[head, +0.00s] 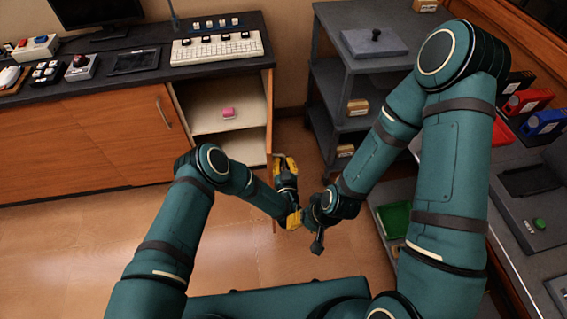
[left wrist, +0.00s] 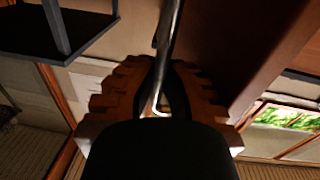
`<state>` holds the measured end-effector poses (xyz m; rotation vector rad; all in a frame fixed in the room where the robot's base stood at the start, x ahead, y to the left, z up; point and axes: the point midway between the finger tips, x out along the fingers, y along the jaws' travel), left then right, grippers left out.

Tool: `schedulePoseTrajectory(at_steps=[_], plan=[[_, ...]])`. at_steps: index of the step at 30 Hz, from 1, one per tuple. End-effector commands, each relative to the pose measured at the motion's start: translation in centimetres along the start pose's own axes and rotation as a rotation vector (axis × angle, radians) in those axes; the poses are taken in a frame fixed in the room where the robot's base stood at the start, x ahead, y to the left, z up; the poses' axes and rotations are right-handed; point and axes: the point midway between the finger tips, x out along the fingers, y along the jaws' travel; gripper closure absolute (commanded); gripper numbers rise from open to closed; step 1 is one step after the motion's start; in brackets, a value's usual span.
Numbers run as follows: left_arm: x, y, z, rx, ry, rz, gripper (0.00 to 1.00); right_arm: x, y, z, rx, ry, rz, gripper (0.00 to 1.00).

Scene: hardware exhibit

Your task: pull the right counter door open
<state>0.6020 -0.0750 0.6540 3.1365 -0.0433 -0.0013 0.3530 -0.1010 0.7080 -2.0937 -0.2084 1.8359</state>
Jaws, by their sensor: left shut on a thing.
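The right counter door (head: 270,125) stands swung out from the counter and is seen nearly edge-on in the head view. My left gripper (head: 285,164) is at its outer side, near the front edge. In the left wrist view, the fingers close around the metal bar handle (left wrist: 171,45), with the brown door panel (left wrist: 235,45) beside it. In the head view the handle is hidden by the gripper.
The left counter door (head: 115,130) is closed. A grey shelf unit (head: 330,80) stands to the right of the open door. Wooden floor (head: 230,255) is clear in front of the counter.

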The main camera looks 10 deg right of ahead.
Motion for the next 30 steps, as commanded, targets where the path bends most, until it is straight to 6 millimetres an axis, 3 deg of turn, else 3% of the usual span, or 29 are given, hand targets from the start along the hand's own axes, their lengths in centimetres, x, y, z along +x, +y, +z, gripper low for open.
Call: schedulePoseTrajectory(at_steps=[16,19,20,30], plan=[[0.19,0.04,-0.1,0.0,0.002,-0.008,1.0,0.02,0.0,0.0,0.0,0.0,0.0,0.53],[0.19,0.02,-0.11,0.0,0.003,-0.008,0.63,0.02,0.0,0.0,0.0,0.0,0.0,0.53],[0.18,0.02,-0.11,0.0,0.003,-0.008,0.59,0.02,0.0,0.0,0.0,0.0,0.0,0.53],[0.13,0.02,-0.09,0.0,0.002,-0.009,0.59,0.02,0.0,0.0,0.0,0.0,0.0,0.53]])
